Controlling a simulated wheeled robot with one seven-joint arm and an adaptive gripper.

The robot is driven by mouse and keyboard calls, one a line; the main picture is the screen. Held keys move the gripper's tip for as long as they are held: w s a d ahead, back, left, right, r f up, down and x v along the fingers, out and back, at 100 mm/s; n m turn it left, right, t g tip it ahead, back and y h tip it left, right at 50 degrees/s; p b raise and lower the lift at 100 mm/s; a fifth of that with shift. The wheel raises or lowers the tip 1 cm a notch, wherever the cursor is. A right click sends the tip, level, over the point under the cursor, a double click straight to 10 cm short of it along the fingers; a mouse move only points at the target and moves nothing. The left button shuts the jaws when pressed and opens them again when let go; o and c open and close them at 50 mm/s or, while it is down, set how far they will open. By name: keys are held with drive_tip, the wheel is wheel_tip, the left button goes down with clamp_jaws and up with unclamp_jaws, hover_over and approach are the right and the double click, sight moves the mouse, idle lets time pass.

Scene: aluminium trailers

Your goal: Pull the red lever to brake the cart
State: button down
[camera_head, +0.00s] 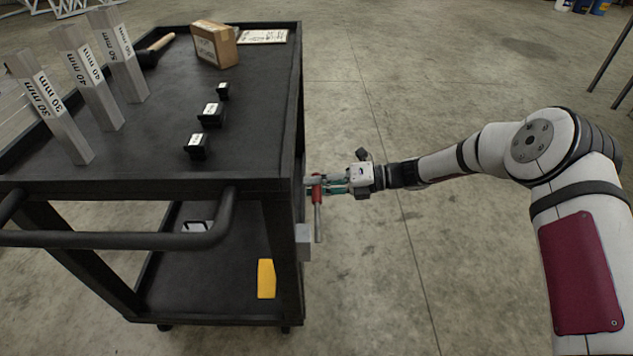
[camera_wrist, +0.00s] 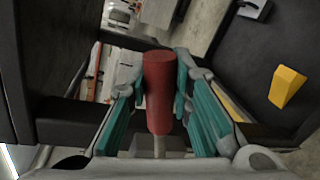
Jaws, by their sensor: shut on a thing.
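The black cart (camera_head: 245,155) stands at the left in the head view. The red lever (camera_head: 317,214) hangs at the cart's right side, near its front corner, roughly upright with its lower end below my gripper. My gripper (camera_head: 328,187) reaches in from the right and is at the lever's upper part. In the wrist view the lever's red handle (camera_wrist: 158,92) lies between the teal finger pads of my gripper (camera_wrist: 160,105). The gripper is shut on it.
The cart's top holds several marked metal bars (camera_head: 95,85), small black blocks (camera_head: 211,115), a cardboard box (camera_head: 214,44) and a hammer (camera_head: 157,46). A yellow piece (camera_head: 266,279) is on the lower shelf. The floor (camera_head: 390,270) right of the cart is clear.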

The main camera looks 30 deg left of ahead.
drive_tip(key=shift+f, duration=0.2)
drive_tip(key=c, duration=1.4)
unclamp_jaws()
drive_tip(key=shift+c, duration=0.2)
drive_tip(key=shift+r, duration=0.1)
drive_tip(key=v, duration=1.2)
